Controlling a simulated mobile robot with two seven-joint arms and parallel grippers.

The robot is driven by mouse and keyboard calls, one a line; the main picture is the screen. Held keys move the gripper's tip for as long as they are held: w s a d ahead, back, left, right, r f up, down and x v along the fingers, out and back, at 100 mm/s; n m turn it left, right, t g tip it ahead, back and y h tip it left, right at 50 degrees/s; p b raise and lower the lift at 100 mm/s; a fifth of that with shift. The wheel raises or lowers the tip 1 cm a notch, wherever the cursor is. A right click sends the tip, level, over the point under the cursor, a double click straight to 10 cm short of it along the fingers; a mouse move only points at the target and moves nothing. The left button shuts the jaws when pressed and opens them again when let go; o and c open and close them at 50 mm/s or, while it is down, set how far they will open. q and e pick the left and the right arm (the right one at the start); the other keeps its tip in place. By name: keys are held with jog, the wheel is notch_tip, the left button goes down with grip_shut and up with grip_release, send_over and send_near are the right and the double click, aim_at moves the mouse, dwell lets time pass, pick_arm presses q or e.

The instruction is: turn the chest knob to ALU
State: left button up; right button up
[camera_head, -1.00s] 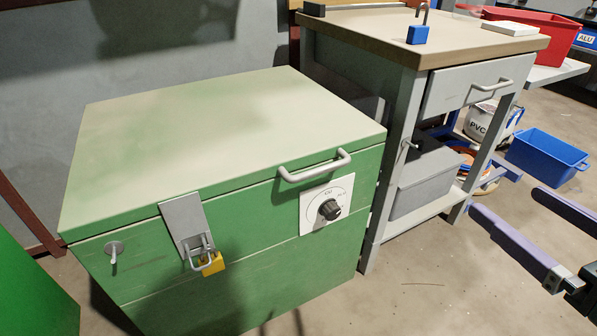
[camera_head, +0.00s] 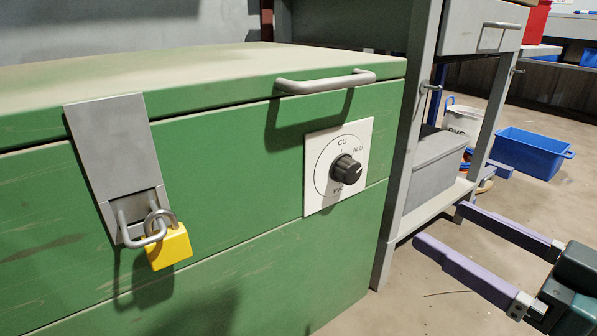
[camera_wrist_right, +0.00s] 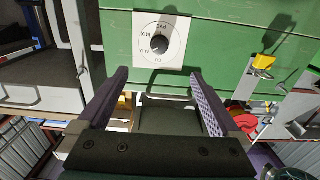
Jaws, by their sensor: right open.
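The green chest (camera_head: 240,270) has a white dial plate (camera_head: 322,196) on its front, marked CU at the top and ALU at the right; lower lettering is partly hidden. The black chest knob (camera_head: 346,169) sits at its middle; I cannot tell where it points. My right gripper (camera_head: 441,224) is open and empty, to the right of the chest and apart from the knob. In the right wrist view the open fingers (camera_wrist_right: 160,75) are spread below the knob (camera_wrist_right: 158,44), which shows upside down against the plate (camera_wrist_right: 143,55). My left gripper is not in view.
A grey handle (camera_head: 326,82) juts out above the dial. A yellow padlock (camera_head: 170,246) hangs on the hasp at the left. A grey workbench (camera_head: 405,150) with a grey box (camera_head: 436,170) stands right of the chest. A blue crate (camera_head: 530,152) is on the floor.

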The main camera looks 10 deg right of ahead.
jog(key=b+x, duration=0.1)
jog(key=x, duration=0.5)
jog(key=shift+s, duration=0.1)
dwell(0.3)
